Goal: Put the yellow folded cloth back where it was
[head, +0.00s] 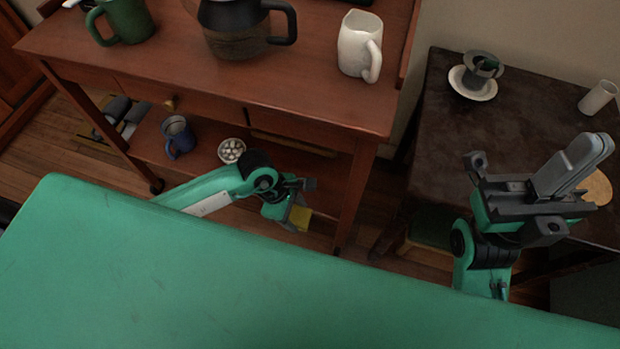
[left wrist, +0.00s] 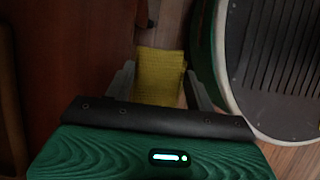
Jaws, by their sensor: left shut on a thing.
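The yellow folded cloth (head: 301,216) shows at the tip of my left gripper (head: 303,200), low in front of the wooden cart. In the left wrist view the cloth (left wrist: 159,75) hangs between the two grey fingers of my left gripper (left wrist: 160,82), which is shut on it. The cloth is off the floor; part of it is hidden by the gripper. My right gripper (head: 598,147) is raised over the dark side table at the right. Its two grey fingers lie together, with nothing visible between them.
The wooden cart (head: 300,105) holds a green mug (head: 125,20), a coffee pot (head: 235,30) and a white mug (head: 358,45). Its lower shelf holds a blue mug (head: 178,137) and a bowl (head: 231,150). The dark table (head: 450,115) carries a cup on a saucer (head: 472,84).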

